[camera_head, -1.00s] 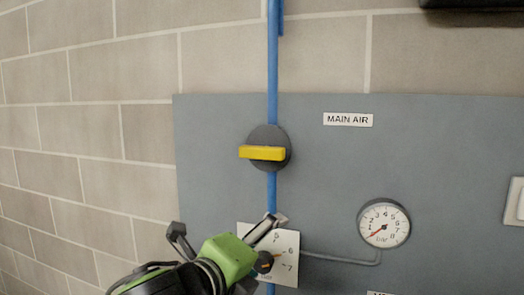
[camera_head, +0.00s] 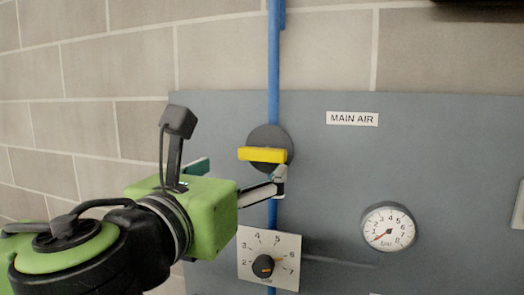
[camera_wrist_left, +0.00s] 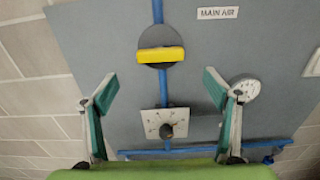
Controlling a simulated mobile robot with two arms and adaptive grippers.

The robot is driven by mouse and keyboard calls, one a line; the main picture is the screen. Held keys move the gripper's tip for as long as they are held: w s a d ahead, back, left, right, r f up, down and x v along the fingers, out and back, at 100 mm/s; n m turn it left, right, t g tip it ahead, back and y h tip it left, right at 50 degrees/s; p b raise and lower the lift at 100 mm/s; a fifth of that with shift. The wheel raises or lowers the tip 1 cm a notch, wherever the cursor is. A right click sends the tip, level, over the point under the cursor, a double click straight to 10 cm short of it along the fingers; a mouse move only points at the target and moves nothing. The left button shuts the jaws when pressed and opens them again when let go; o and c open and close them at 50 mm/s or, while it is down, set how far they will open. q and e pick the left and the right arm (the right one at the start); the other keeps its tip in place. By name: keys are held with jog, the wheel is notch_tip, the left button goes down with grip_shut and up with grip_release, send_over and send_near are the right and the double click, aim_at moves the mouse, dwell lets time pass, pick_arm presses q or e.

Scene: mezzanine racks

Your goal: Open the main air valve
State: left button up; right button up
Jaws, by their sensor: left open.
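The main air valve has a yellow bar handle (camera_head: 262,155) on a dark round base (camera_head: 270,137), mounted on a vertical blue pipe. The handle lies horizontal, across the pipe. It also shows in the left wrist view (camera_wrist_left: 161,55), ahead of the fingers and between their lines. My left gripper (camera_head: 240,175) is just below and left of the valve in the head view, partly in front of the panel. In the left wrist view its fingers (camera_wrist_left: 155,88) are spread wide with nothing between them. My right gripper is in neither view.
A regulator dial plate (camera_head: 246,262) with a black knob sits below the valve on the blue pipe (camera_head: 273,60). A pressure gauge (camera_head: 388,229) is to the right, its red needle near the low end. A MAIN AIR label (camera_head: 352,118) is above. The grey panel (camera_head: 330,175) is otherwise flat.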

aim_at(260, 155)
pick_arm(q)
jog(key=p+x, duration=0.3)
jog(key=x, duration=0.7)
jog(key=shift+p, duration=0.35)
jog(key=shift+w+d, duration=0.25)
jog(key=shift+w, duration=0.4)
jog(key=shift+f, duration=0.1)
jog(key=c, duration=1.1)
